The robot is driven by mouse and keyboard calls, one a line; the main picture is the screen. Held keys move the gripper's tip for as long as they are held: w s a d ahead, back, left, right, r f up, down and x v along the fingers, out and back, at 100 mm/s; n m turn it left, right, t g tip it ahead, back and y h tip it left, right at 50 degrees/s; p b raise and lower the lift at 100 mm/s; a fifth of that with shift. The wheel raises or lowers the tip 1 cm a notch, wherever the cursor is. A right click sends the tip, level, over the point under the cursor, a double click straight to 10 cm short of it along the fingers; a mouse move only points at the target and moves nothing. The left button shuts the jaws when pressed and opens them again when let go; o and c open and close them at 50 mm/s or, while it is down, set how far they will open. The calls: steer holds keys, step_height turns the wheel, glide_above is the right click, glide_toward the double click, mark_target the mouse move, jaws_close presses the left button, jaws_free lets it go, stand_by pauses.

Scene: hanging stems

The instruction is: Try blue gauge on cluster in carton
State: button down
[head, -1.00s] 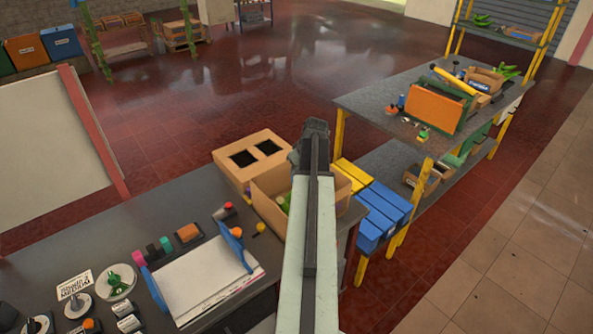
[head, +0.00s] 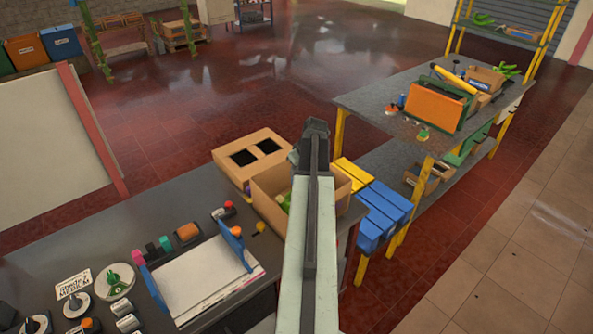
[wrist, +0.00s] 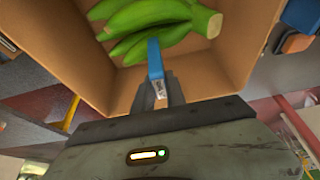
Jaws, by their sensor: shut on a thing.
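In the wrist view my gripper (wrist: 162,92) is shut on the blue gauge (wrist: 154,58), a narrow blue piece with a small white label. The gauge points into the open cardboard carton (wrist: 232,50). Its tip is at a green banana cluster (wrist: 150,20) lying in the carton; I cannot tell whether they touch. The cluster's cut stem (wrist: 207,22) is at its right. In the head view the carton (head: 262,206) stands on the dark bench, and my arm covers part of it. A little green shows inside. The gripper's fingers and the gauge are hidden there.
A cardboard box with two dark openings (head: 246,158) stands behind the carton. Blue crates (head: 384,212) are at its right. A paper stack between blue ends (head: 202,275), several dials and small blocks crowd the bench at left.

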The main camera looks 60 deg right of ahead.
steer(key=shift+f+b, duration=1.1)
steer(key=shift+f, duration=0.05)
stand_by(2.7)
steer(key=shift+r, duration=0.25)
stand_by(1.7)
